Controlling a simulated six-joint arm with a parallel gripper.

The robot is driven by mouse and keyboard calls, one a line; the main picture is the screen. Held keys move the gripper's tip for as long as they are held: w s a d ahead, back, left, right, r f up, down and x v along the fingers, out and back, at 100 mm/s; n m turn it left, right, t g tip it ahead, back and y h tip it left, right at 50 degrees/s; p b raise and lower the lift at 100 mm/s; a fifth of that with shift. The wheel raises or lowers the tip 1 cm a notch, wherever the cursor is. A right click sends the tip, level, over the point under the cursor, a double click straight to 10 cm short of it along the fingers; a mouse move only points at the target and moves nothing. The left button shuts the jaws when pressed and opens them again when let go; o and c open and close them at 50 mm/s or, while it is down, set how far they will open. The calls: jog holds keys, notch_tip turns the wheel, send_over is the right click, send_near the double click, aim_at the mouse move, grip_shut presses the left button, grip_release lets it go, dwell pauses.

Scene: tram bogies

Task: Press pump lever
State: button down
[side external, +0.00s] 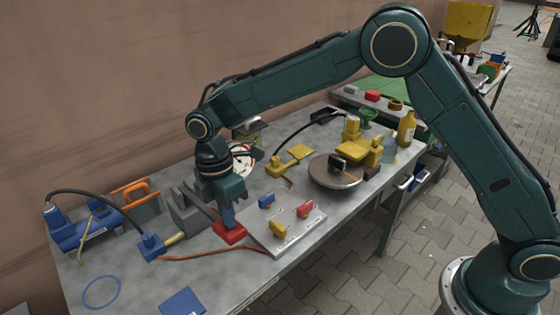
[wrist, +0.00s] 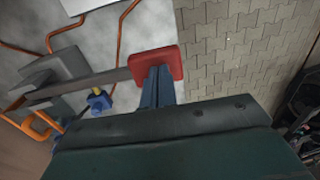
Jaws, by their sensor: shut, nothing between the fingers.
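The pump lever (wrist: 85,86) is a dark grey bar that runs from a grey pump body (wrist: 45,85) to a flat red pad (wrist: 155,62). My gripper hides part of the lever in the side external view.
A pale plate (side external: 290,232) with blue, red and yellow blocks lies right of the pad. A round turntable (side external: 336,172) and yellow parts stand farther right. A blue device (side external: 152,246) with an orange cable is at the left. The table's front edge is close.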

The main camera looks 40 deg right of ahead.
jog(key=shift+s+f, duration=0.1)
jog(key=shift+f, duration=0.1)
jog(key=shift+s+f+t, duration=0.25)
jog(key=shift+f+t, duration=0.25)
jog(key=shift+f, duration=0.25)
jog(key=shift+t, duration=0.9)
jog(key=shift+s+f, duration=0.15)
jog(key=shift+f, duration=2.3)
jog(key=shift+s+f, duration=0.15)
jog(key=shift+f, duration=2.25)
jog(key=shift+r, duration=0.1)
jog(key=s+r, duration=0.4)
jog(key=r, duration=1)
jog(key=shift+r, duration=0.15)
